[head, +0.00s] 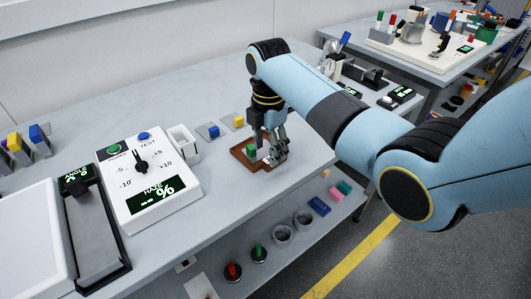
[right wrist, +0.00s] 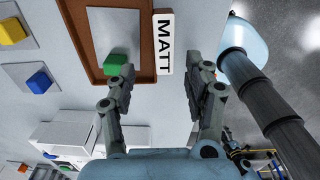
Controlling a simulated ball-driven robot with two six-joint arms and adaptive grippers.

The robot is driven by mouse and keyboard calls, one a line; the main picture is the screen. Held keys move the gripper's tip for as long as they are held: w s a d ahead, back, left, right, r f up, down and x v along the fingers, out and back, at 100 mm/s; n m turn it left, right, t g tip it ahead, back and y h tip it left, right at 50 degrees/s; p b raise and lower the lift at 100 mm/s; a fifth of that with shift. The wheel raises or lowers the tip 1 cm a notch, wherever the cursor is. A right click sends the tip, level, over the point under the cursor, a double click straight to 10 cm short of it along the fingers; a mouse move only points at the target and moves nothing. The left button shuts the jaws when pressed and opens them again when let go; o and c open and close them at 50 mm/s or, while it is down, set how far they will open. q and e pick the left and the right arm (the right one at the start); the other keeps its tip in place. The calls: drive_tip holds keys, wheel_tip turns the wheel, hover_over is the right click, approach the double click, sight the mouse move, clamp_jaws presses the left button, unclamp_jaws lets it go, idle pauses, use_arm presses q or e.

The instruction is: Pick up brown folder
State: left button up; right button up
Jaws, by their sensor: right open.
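The brown folder (head: 240,157) shows as a shallow brown tray with a raised rim, lying flat on the pale bench. In the right wrist view its rim (right wrist: 80,40) surrounds a grey panel, with a green block (right wrist: 115,64) at the near edge. A white label reading MATT (right wrist: 165,42) stands along its right side. My right gripper (head: 273,157) is over the folder's right part, pointing down. In the right wrist view the gripper (right wrist: 160,76) is open, with the label between its fingers and nothing held. It partly hides the folder in the head view. My left gripper is not seen.
A white haze meter (head: 150,206) and a dark angle gauge (head: 93,225) stand to the left. A small white box (head: 184,144), a blue block (head: 214,131) and a yellow block (head: 239,120) are near the folder.

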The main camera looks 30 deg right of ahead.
wheel_tip(320, 180, down, 3)
drive_tip(key=shift+s+d+f, duration=0.1)
drive_tip(key=shift+s+f, duration=0.05)
drive_tip(key=shift+f, duration=0.05)
drive_tip(key=shift+c, duration=0.4)
clamp_jaws()
